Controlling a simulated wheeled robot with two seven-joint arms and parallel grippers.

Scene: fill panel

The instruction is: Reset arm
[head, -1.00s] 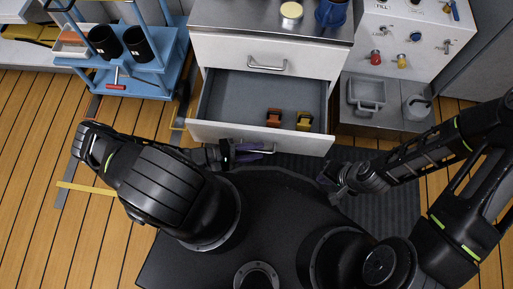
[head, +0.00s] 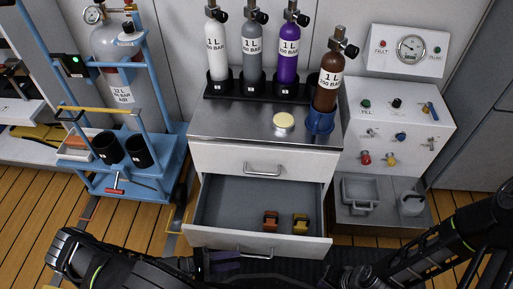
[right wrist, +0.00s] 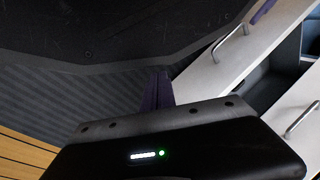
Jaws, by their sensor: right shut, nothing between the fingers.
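My left gripper (head: 224,262), with purple fingers, is at the front of the open lower drawer (head: 215,238), by its handle (head: 262,254). I cannot tell whether its fingers are around the handle or open. My right gripper (right wrist: 157,90) is shut and empty, over the dark floor mat in front of the drawer; in the head view it is at the bottom edge and mostly cut off. My right arm (head: 430,250) reaches in from the right.
The drawer holds an orange piece (head: 270,221) and a yellow piece (head: 300,224). Several gas bottles, including a purple one (head: 289,50), stand on the cabinet top (head: 225,125). A blue cart (head: 165,135) stands left; a valve panel (head: 405,110) stands right.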

